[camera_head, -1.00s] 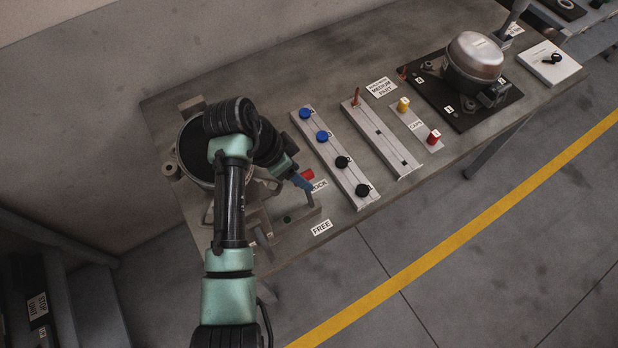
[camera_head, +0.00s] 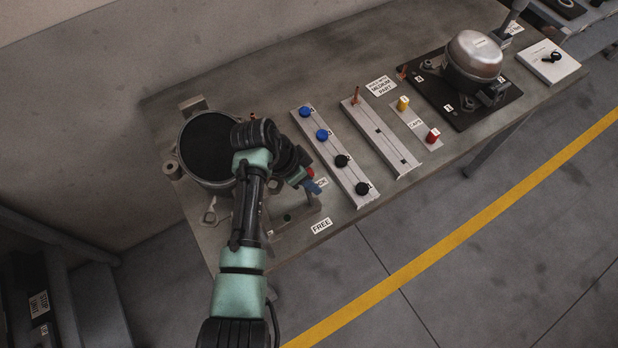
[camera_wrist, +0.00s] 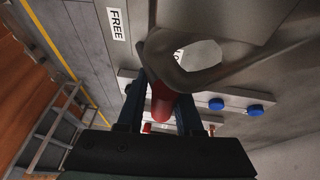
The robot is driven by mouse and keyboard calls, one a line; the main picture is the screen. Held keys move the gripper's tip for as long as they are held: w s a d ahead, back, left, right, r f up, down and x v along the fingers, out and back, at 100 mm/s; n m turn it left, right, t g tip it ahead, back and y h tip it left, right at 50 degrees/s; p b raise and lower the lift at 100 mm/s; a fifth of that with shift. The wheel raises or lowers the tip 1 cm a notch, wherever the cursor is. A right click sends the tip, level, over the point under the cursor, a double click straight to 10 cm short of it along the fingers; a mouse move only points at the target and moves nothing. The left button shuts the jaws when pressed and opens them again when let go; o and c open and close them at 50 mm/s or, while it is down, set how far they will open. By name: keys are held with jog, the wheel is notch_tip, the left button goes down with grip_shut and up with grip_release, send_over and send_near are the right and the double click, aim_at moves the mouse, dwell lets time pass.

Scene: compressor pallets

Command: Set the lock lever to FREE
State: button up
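The lock lever's red grip (camera_head: 310,172) shows beside my gripper (camera_head: 307,182) in the head view, near the partly covered LOCK label (camera_head: 320,184). The FREE label (camera_head: 321,226) lies nearer the table's front edge. In the wrist view, the red grip (camera_wrist: 162,104) lies between the two dark blue fingers of my gripper (camera_wrist: 162,92). Gaps seem to show beside it, so the gripper looks open around the grip. A grey metal loop (camera_wrist: 185,75) is just beyond the fingertips. The FREE label (camera_wrist: 115,23) is at the upper left. The lever's base is mostly hidden by my arm.
A round dark-topped fixture (camera_head: 208,147) stands behind my arm. To the right are a rail with blue and black knobs (camera_head: 333,155), a second rail (camera_head: 380,135), and a compressor (camera_head: 474,58) on a black plate. Free floor lies in front of the table.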

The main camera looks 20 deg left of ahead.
grip_shut()
jog(key=shift+a, duration=0.1)
jog(key=shift+a, duration=0.1)
dwell(0.7)
jog(key=shift+s+d+r+p, duration=0.15)
jog(key=shift+d+r+p, duration=0.1)
jog(key=shift+p, duration=0.3)
jog(key=o, duration=0.8)
grip_release()
jog(key=shift+s, duration=0.1)
jog(key=shift+c, duration=0.2)
jog(key=shift+d, duration=0.1)
